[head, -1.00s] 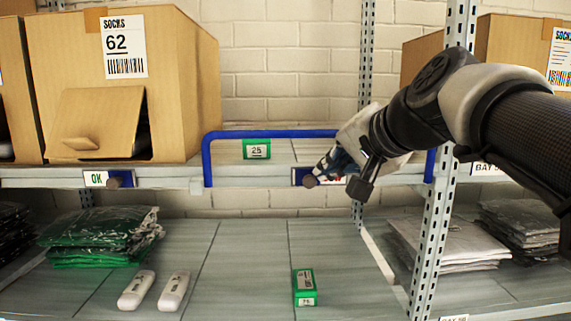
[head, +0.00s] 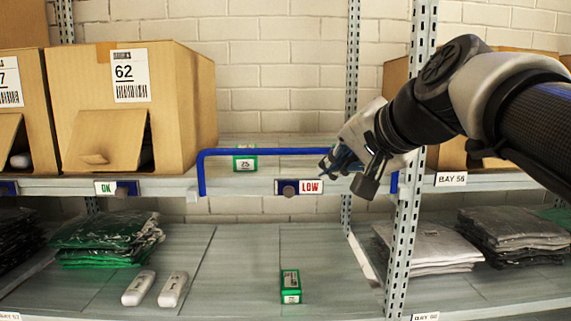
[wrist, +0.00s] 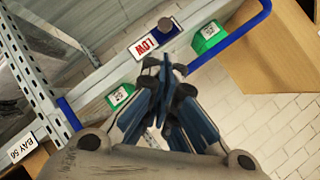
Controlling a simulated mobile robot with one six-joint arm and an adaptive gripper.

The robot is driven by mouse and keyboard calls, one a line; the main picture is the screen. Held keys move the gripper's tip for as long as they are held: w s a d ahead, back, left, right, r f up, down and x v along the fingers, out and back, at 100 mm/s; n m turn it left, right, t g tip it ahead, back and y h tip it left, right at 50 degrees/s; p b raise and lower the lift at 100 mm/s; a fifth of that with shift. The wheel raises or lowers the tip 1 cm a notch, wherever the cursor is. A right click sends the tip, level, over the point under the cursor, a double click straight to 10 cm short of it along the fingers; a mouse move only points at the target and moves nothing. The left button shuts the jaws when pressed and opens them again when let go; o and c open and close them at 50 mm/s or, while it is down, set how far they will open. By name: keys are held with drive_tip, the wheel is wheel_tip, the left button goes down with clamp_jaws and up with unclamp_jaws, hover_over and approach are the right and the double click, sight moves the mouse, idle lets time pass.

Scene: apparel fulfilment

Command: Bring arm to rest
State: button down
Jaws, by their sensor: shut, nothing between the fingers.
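My gripper (head: 326,167) is at the right of the head view, in front of the blue-railed shelf section. Its dark blue fingers are shut and empty. In the wrist view the closed fingertips (wrist: 164,72) point toward the shelf edge with the red "LOW" label (wrist: 158,38). That label (head: 311,187) shows just below and left of the fingers in the head view. My arm comes in from the right edge and passes in front of the shelf upright.
A blue rail (head: 265,152) frames the upper section, with a green box (head: 244,163) behind it. A carton marked 62 (head: 125,110) stands left. Below are another green box (head: 290,282), two white items (head: 138,288) and green bagged stacks (head: 105,236). A perforated upright (head: 408,220) stands right.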

drive_tip(key=s+d+f+n+g+h+b, duration=0.1)
drive_tip(key=s+f+b, duration=0.7)
drive_tip(key=f, duration=1.3)
drive_tip(key=s+d+f+n+g+h+b, duration=0.1)
drive_tip(key=s+f+b, duration=0.8)
drive_tip(key=f, duration=1.2)
drive_tip(key=s+d+f+n+g+h+b, duration=0.2)
drive_tip(key=s+f+n+g+b, duration=0.2)
drive_tip(key=s+f+b, duration=0.5)
wheel_tip(320, 180, down, 12)
drive_tip(key=b, duration=0.5)
drive_tip(key=shift+s+f+n+g+h, duration=0.2)
drive_tip(key=shift+s+n+g+h, duration=0.1)
drive_tip(key=shift+n+g, duration=0.1)
